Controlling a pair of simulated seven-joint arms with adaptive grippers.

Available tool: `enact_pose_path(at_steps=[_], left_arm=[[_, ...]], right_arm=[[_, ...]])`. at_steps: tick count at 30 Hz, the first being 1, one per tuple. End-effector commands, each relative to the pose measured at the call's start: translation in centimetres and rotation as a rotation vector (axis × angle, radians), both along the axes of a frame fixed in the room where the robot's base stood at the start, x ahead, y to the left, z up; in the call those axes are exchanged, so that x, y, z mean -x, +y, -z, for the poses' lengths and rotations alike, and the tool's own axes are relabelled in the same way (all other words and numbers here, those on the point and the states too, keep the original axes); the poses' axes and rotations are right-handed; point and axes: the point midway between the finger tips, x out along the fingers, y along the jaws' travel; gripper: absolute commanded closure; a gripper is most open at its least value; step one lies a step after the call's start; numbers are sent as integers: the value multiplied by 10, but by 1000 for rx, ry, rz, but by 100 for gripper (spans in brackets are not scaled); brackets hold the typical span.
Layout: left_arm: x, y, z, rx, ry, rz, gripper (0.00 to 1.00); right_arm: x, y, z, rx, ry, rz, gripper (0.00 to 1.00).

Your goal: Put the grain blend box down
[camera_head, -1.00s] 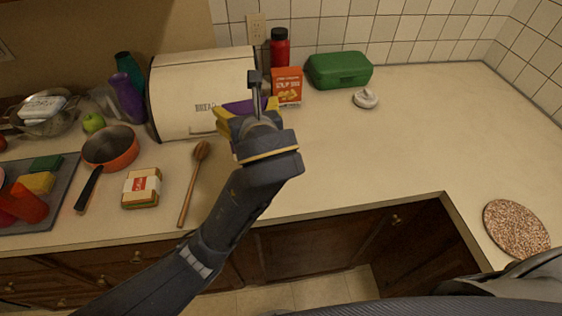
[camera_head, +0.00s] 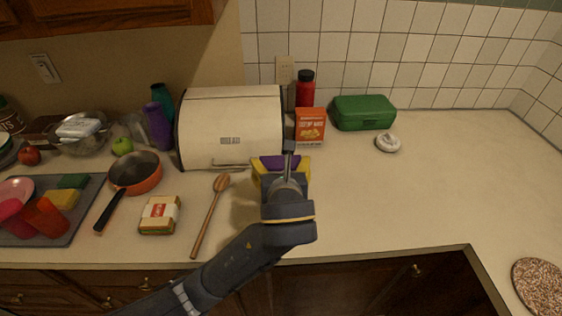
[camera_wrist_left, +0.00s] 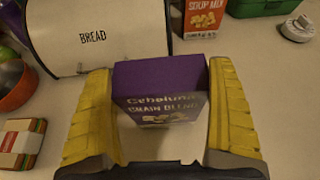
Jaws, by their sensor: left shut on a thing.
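The grain blend box (camera_wrist_left: 159,93) is purple with pale lettering, and it sits between the yellow fingers of my left gripper (camera_wrist_left: 160,110) in the left wrist view. The gripper is shut on it. In the head view, my left gripper (camera_head: 281,168) is over the counter in front of the bread box, and only a purple strip of the grain blend box (camera_head: 279,161) shows past it. The wrist hides the box's lower part, so I cannot tell whether it touches the counter. My right gripper is not in view.
The cream bread box (camera_head: 229,127) and orange soup mix box (camera_head: 310,126) stand behind. A wooden spoon (camera_head: 208,217), sandwich (camera_head: 160,215) and orange pan (camera_head: 135,173) lie to the left. Counter (camera_head: 410,200) right of the gripper is clear.

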Motion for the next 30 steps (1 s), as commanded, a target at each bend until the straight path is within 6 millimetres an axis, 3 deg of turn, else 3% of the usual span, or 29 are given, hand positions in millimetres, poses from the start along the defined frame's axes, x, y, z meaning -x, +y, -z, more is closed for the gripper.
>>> enact_pose_path(at_steps=[13, 14, 16, 25, 30], left_arm=[[0, 0, 3, 0, -1, -1, 58], [0, 0, 3, 0, 0, -1, 7], [0, 0, 3, 0, 0, -1, 0], [0, 0, 0, 1, -1, 1, 0], [17, -3, -6, 5, 1, 4, 0]], right_arm=[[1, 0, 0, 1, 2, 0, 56], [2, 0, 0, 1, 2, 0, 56], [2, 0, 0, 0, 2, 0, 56], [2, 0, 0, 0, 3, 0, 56], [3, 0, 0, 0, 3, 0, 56]])
